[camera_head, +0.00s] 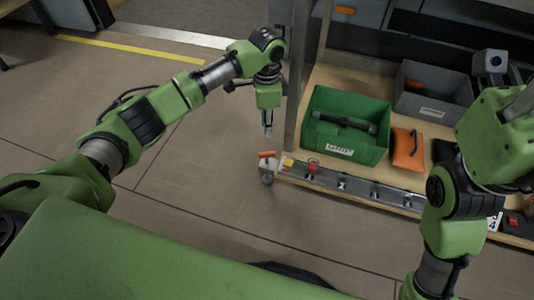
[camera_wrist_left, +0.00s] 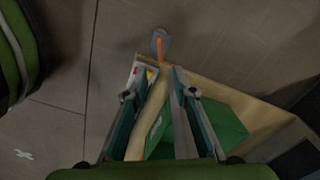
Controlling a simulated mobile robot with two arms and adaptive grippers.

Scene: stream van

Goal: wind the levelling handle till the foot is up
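The levelling handle (camera_head: 267,154) is a small orange bar at the left front corner of a low wooden shelf. The foot, a grey round part (camera_head: 267,177), sits just below it near the floor; I cannot tell whether it touches the floor. My left gripper (camera_head: 267,132) points down just above and behind the handle, apart from it. In the left wrist view the orange handle (camera_wrist_left: 160,48) and grey foot (camera_wrist_left: 158,36) lie just beyond my fingertips (camera_wrist_left: 158,72). The fingers are spread with nothing held. My right arm shows at the right, but its gripper is out of view.
A metal rail (camera_head: 360,187) with a yellow piece (camera_head: 288,163) and a red knob (camera_head: 312,166) runs along the shelf front. A green crate (camera_head: 318,142), an orange case (camera_head: 407,149) and a grey bin (camera_head: 432,104) stand behind. An upright post (camera_head: 294,105) is close by. The left floor is clear.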

